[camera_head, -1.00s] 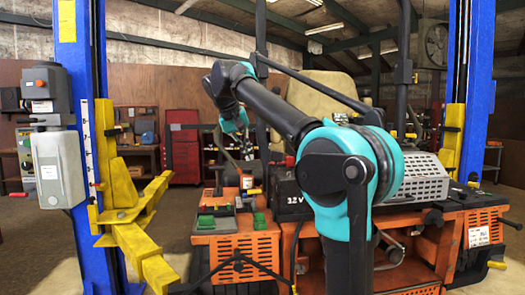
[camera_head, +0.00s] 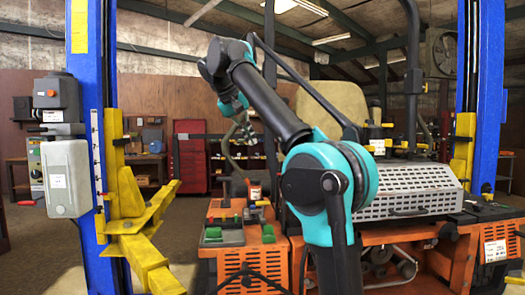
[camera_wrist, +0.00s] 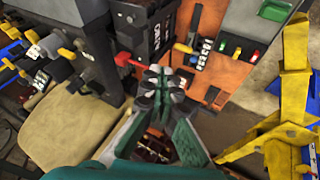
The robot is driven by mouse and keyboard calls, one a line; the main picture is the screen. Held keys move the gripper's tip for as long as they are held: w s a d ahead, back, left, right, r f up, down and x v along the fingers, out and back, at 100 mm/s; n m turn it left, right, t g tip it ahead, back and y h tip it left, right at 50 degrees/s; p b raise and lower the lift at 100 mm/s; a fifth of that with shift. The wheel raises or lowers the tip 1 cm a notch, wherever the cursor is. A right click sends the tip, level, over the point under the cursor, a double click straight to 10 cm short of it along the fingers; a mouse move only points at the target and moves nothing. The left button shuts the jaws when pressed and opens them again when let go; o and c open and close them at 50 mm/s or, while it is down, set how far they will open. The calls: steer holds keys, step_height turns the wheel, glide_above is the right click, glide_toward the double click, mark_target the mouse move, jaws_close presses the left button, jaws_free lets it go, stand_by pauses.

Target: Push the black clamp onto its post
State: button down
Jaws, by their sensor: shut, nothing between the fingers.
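My gripper (camera_head: 247,133) is shut and empty, held in the air above the orange mower (camera_head: 225,265). In the wrist view its fingertips (camera_wrist: 166,80) are together in front of the black battery (camera_wrist: 160,30). A red clamp or cap (camera_wrist: 128,60) shows at the battery's near edge, left of the fingertips. A small dark part (camera_wrist: 212,95) lies right of the fingertips; I cannot tell whether it is the black clamp. The post is not clearly visible. In the head view my arm hides most of the battery.
Blue lift columns (camera_head: 90,200) stand on both sides, the left with a yellow lift arm (camera_head: 150,265). A tray with green and red pieces (camera_head: 222,236) sits on the mower's left deck. The seat (camera_wrist: 75,125) and levers (camera_wrist: 35,55) are left in the wrist view.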

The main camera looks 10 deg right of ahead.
steer(key=w+d+f, duration=0.3)
steer(key=d+f, duration=0.5)
steer(key=shift+w+f, duration=0.15)
steer(key=shift+f, duration=0.05)
steer(key=shift+d, duration=0.1)
stand_by(0.3)
steer(key=shift+d+r+y, duration=0.15)
steer(key=shift+y, duration=0.15)
